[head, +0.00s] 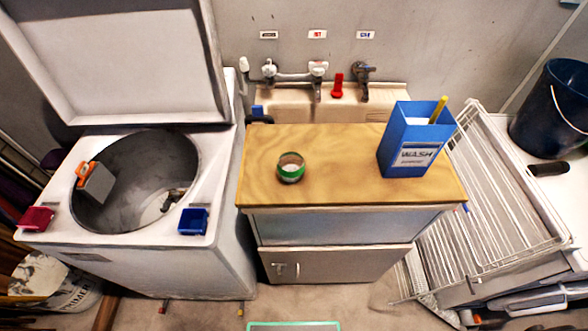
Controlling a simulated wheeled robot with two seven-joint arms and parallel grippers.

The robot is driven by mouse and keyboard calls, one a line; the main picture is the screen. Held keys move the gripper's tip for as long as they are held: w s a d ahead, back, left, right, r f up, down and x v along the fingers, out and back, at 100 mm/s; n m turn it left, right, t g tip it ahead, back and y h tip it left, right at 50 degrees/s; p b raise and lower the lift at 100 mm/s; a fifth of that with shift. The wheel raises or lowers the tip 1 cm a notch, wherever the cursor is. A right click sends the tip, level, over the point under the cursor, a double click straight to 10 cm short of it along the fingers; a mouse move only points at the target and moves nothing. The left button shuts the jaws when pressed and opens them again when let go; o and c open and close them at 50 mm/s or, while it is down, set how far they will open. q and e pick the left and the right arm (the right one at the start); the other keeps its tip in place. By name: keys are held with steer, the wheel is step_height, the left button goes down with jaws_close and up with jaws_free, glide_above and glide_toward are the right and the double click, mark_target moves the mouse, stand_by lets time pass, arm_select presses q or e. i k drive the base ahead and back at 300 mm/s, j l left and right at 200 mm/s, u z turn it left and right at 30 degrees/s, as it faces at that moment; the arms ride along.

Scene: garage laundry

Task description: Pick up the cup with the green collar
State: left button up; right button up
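The cup with the green collar (291,168) stands upright on the wooden top of the cabinet (340,195), left of its middle. Pale contents show inside the cup, and nothing touches it. Neither of my grippers shows in the head view.
A blue wash box (407,150) with a yellow stick stands on the right of the top. Behind is a sink (290,97) with taps and a red object (338,85). An open top-loading washer (226,170) stands left, a wire rack (490,215) right. The top's front middle is clear.

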mark_target(292, 167)
steer(key=k+j+z, duration=0.15)
steer(key=z, duration=0.25)
steer(key=k+z, duration=0.25)
steer(key=z, duration=0.2)
steer(key=k+z, duration=0.25)
steer(key=z, duration=0.15)
